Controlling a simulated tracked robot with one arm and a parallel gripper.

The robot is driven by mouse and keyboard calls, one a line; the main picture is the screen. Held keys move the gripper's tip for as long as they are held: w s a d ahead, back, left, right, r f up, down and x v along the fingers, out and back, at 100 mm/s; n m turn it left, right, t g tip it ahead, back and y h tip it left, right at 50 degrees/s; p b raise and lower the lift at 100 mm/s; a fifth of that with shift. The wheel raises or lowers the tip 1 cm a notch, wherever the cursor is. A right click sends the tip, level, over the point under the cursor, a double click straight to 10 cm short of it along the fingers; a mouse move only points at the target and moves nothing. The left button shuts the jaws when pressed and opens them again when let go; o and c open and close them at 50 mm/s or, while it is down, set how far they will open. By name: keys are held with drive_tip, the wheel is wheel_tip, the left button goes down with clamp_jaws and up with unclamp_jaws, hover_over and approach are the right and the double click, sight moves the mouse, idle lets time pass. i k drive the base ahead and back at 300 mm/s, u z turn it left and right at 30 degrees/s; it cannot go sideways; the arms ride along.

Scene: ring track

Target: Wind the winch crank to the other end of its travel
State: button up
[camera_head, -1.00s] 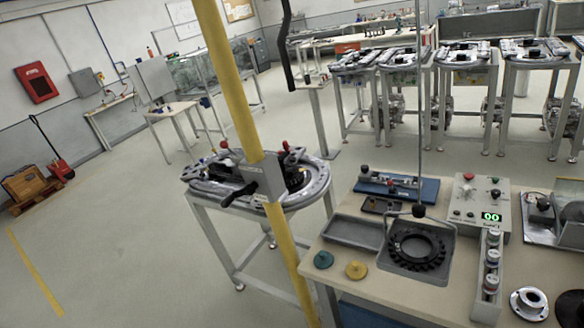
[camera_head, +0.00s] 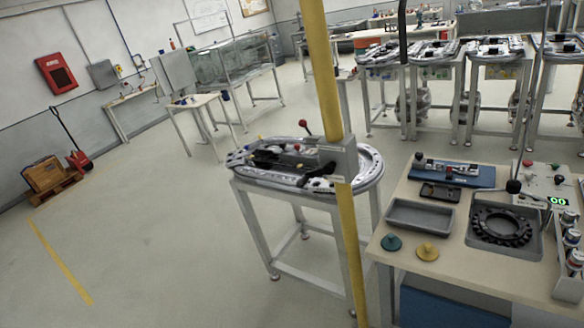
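A grey winch-like housing (camera_head: 337,160) is fixed to a slanted yellow post (camera_head: 324,75) in the middle of the view. A dark handle (camera_head: 322,171), which looks like the winch crank, sticks out to its left. It partly merges with the dark parts on the ring track behind, so its exact angle is hard to tell. My gripper is not in view, and nothing of mine is seen touching the crank. A dark ball (camera_head: 513,186) on a thin line shows over a black toothed ring (camera_head: 502,226) on the workbench.
The oval ring track (camera_head: 257,178) stands on a metal-legged table behind the post. The workbench (camera_head: 405,250) with a grey tray (camera_head: 420,216) is at right. Open floor (camera_head: 170,230) lies left. A pallet with a box (camera_head: 45,177) stands at far left.

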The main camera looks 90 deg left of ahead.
sight(328, 169)
drive_tip(key=u, duration=2)
drive_tip(key=i, duration=1)
drive_tip(key=z, duration=0.5)
drive_tip(key=k, duration=1.3)
drive_tip(key=u, duration=0.4)
